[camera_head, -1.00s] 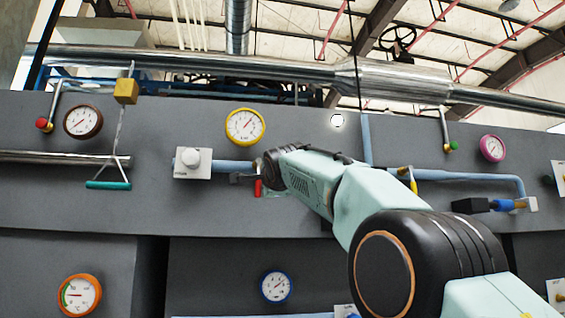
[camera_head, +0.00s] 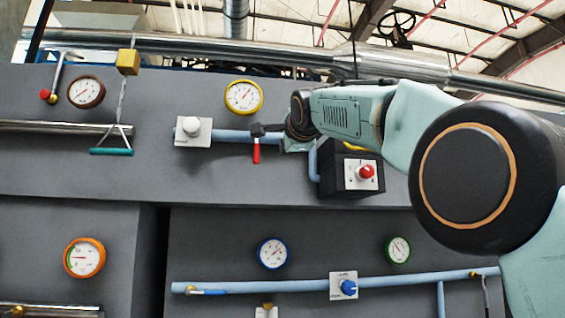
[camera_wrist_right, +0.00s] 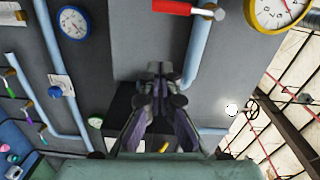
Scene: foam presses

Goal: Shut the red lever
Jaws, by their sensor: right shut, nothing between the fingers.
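The red lever (camera_head: 256,153) hangs straight down from its dark mount on the blue pipe, across the pipe's line. In the right wrist view the red lever (camera_wrist_right: 172,7) lies at the top edge, at right angles to the pipe. My right gripper (camera_wrist_right: 160,80) is shut and empty, with its fingertips apart from the lever. In the head view my right gripper (camera_head: 297,143) is right of the lever, partly hidden by its own wrist. My left gripper is not in view.
The blue pipe (camera_head: 232,136) runs from a white knob panel (camera_head: 193,131) behind my wrist. A black box with a red button (camera_head: 363,175) is below my right arm. A yellow-rimmed gauge (camera_head: 244,97) is above the lever.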

